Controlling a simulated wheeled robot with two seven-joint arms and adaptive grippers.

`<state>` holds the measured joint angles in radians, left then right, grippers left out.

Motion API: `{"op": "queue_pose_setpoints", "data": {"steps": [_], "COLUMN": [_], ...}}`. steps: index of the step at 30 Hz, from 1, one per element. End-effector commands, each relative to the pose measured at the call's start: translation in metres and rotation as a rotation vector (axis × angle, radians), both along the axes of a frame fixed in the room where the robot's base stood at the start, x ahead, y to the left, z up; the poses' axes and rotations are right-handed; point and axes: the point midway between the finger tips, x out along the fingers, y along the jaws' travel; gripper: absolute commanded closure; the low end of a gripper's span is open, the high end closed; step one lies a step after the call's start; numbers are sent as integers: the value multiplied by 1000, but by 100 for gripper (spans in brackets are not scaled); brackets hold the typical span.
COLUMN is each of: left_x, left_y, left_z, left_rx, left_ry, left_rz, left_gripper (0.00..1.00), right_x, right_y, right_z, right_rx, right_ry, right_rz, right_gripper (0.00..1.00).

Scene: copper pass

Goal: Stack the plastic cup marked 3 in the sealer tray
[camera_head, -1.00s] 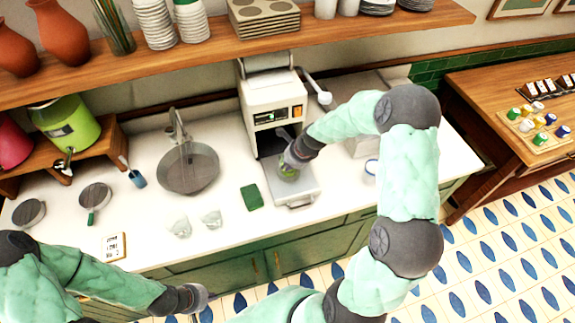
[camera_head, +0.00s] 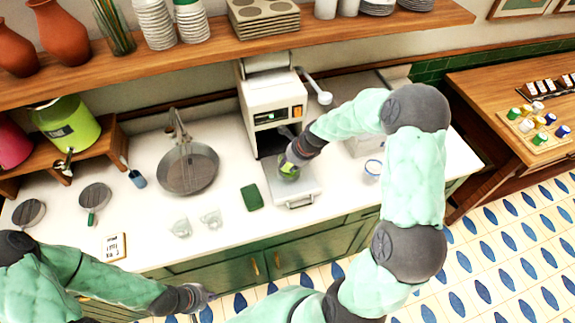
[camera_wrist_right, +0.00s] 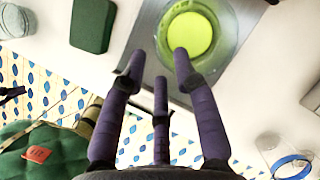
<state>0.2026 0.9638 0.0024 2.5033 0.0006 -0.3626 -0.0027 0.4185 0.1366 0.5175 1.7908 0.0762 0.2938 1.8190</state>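A green cup (camera_head: 288,174) stands in the grey sealer tray (camera_head: 301,197), in front of the white sealer machine (camera_head: 272,107). The right wrist view shows the cup from above (camera_wrist_right: 190,38) with a bright yellow-green disc inside, over the metal tray (camera_wrist_right: 150,42). No number on it is readable. My right gripper (camera_head: 291,160) is right above the cup. Its purple fingers (camera_wrist_right: 158,68) are spread, with nothing between them; the cup lies beyond their tips. My left gripper (camera_head: 202,296) is low at the counter's front edge, empty, its fingers too small to judge.
Two clear cups (camera_head: 180,228) (camera_head: 210,218) and a dark green pad (camera_head: 251,197) lie left of the tray. A blue-rimmed cup (camera_head: 373,168) stands right of it. A pan-like grey bowl (camera_head: 188,170) is further left. A wooden shelf (camera_head: 230,43) hangs above.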

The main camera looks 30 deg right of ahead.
Motion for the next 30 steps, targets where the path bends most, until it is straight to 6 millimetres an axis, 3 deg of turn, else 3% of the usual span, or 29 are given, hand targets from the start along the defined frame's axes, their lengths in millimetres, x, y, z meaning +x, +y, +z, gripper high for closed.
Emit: {"op": "queue_pose_setpoints", "data": {"steps": [9,15,30], "left_x": [0,0,0], "left_y": [0,0,0], "left_z": [4,5,5], "left_rx": [0,0,0], "left_ry": [0,0,0], "left_rz": [0,0,0], "left_gripper": [100,100,100], "right_x": [-23,-33,-37], "right_y": [-13,-17,-19], "right_z": [61,84,92], "right_rx": [-3,-1,0], "right_ry": [-4,-1,0], "right_rz": [-2,-1,0], "right_gripper": [70,70,70]}}
